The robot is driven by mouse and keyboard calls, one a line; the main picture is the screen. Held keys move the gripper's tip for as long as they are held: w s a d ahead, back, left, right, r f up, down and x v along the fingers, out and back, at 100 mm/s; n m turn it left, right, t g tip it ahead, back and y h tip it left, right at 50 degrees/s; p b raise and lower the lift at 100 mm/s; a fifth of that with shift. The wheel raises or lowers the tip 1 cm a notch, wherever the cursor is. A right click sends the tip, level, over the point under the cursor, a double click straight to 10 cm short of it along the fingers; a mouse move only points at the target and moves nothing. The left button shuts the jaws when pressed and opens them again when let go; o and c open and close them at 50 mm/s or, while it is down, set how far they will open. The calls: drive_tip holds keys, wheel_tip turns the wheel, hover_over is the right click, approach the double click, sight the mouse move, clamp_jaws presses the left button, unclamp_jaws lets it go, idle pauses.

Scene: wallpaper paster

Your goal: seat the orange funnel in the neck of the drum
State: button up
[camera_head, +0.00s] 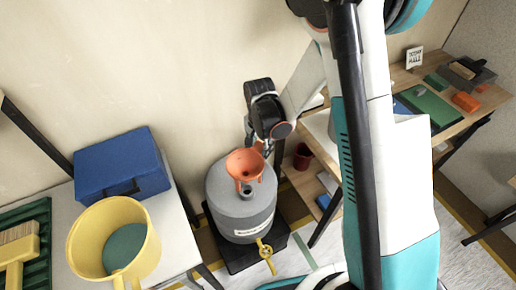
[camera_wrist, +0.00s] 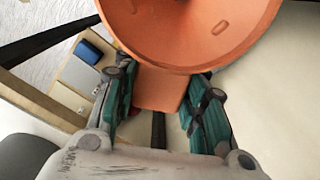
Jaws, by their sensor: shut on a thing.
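The orange funnel (camera_head: 244,165) is held upright above the top of the grey drum (camera_head: 238,215). The drum's dark neck opening (camera_head: 246,190) shows just below the funnel; the funnel seems apart from it, though the spout is hard to make out. My gripper (camera_head: 262,147) is shut on the funnel's tab, behind the cone. In the wrist view the funnel's bowl (camera_wrist: 195,25) fills the top, and its flat tab (camera_wrist: 160,90) sits between the two green-padded fingers. The drum's neck is hidden in the wrist view.
The drum stands on a black base (camera_head: 245,256) with a yellow valve (camera_head: 266,250) in front. At left a table holds a yellow bucket (camera_head: 92,218) and a blue box (camera_head: 108,160). A wooden bench (camera_head: 455,115) with small items stands at right.

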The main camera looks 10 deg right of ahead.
drive_tip(key=shift+f+b, duration=0.15)
drive_tip(key=shift+b, duration=0.15)
drive_tip(key=shift+f+b, duration=2.3)
drive_tip(key=shift+f, duration=0.5)
drive_tip(key=shift+b, duration=0.5)
drive_tip(key=shift+f+b, duration=0.65)
drive_tip(key=shift+f, duration=1.4)
drive_tip(key=o, duration=1.3)
drive_tip(key=shift+o, duration=0.2)
drive_tip(key=shift+r, duration=0.1)
wheel_tip(320, 180, up, 12)
drive_tip(key=shift+f, duration=0.1)
